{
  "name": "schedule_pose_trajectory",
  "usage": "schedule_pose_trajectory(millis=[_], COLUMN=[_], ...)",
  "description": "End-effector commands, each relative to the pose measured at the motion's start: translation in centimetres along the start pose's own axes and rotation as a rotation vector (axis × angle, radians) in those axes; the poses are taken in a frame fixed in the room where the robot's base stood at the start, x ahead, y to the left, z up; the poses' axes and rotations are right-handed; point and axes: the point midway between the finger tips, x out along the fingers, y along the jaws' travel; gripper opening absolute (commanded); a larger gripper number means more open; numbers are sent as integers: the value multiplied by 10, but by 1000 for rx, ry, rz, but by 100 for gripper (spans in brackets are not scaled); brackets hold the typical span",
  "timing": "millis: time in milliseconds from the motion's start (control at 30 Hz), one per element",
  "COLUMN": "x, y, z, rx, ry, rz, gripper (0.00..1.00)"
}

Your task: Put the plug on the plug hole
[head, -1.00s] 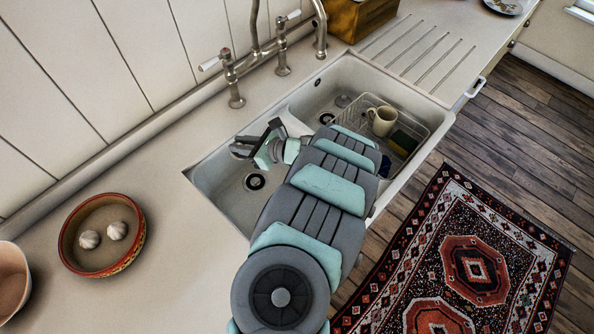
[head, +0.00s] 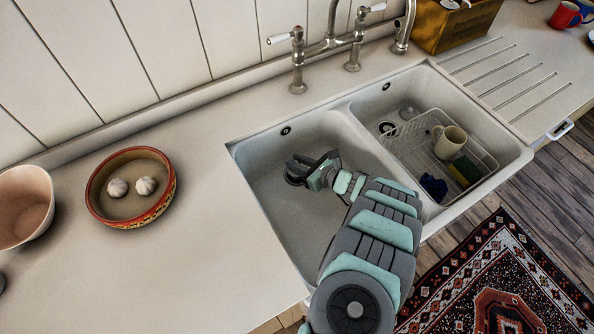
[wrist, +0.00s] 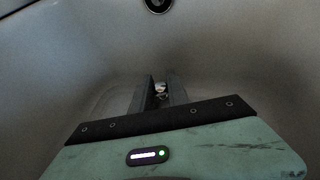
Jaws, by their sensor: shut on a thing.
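In the head view my gripper (head: 297,171) is low in the left basin (head: 284,207), over the area of its plug hole. The arm and fingers mostly cover that hole, so I cannot tell how the fingertips line up with it. In the wrist view my gripper (wrist: 160,88) has its two grey fingers close together, pointing into the basin. A small shiny thing, apparently the plug (wrist: 161,89), is between the fingers. Most of it is hidden, and I cannot tell if it touches the basin floor.
The right basin holds a white wire rack with a cream mug (head: 449,142), a sponge (head: 465,171) and a blue cloth (head: 434,187). A tap (head: 335,45) stands behind the sink. A bowl with garlic (head: 131,187) is on the counter to the left.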

Motion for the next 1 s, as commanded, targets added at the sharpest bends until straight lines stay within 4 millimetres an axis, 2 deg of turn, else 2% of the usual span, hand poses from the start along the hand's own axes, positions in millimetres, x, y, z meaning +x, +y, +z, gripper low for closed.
schedule_pose_trajectory(millis=[167, 400, 800, 833, 1000], x=[4, 15, 17, 16, 16], y=[0, 1, 1, 0, 0], z=[-10, -36, -40, -38, -38], rx=[1, 1, 1, 1, 1], ry=[0, 0, 0, 0, 0], rz=[0, 1, 0, 0, 0], gripper=[0, 0, 0, 22, 36])
